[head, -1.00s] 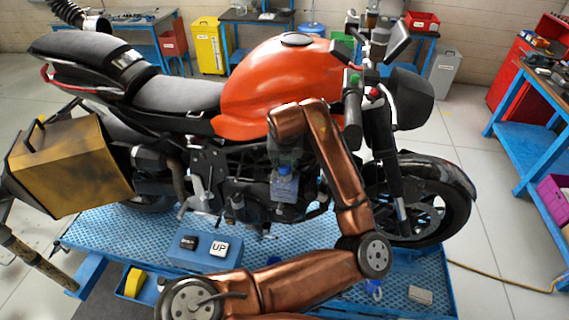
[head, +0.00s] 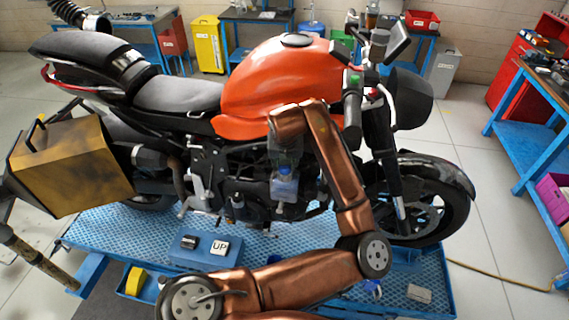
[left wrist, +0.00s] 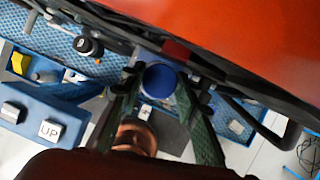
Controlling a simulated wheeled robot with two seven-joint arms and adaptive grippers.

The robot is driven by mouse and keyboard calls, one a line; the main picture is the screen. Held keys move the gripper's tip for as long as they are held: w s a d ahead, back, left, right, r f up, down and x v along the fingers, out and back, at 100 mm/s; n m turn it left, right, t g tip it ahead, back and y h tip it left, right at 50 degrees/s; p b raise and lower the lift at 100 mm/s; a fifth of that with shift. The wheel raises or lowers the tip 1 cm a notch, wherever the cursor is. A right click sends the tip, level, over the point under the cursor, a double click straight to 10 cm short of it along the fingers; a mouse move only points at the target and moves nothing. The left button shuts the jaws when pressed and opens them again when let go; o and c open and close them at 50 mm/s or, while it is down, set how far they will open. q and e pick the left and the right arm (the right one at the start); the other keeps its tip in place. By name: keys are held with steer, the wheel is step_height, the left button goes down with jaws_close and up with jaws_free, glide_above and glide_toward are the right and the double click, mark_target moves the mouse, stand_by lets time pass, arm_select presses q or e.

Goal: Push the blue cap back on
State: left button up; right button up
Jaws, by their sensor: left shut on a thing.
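The round blue cap (left wrist: 158,78) shows from above between the fingers of my left gripper (left wrist: 160,92) in the left wrist view. In the head view my left gripper (head: 285,160) points down at the motorcycle's side and is shut on the cap. The translucent blue bottle-like reservoir (head: 285,188) stands upright directly below the fingers. The fingers hide the join between cap and reservoir, so I cannot tell whether the cap is fully seated. My right gripper is not in view.
The orange motorcycle tank (head: 280,85) is close behind and above my left wrist. The handlebar and fork (head: 380,150) stand to the right.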

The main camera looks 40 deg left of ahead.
arm_select(q)
steer(key=shift+f, duration=0.1)
stand_by(0.3)
steer(key=o, duration=1)
steer(key=shift+o, duration=0.4)
steer(key=shift+o, duration=0.2)
steer(key=o, duration=0.4)
steer(key=shift+o, duration=0.2)
steer(key=shift+r+p, duration=3.4)
steer(key=shift+r, duration=0.15)
steer(key=shift+f, duration=0.1)
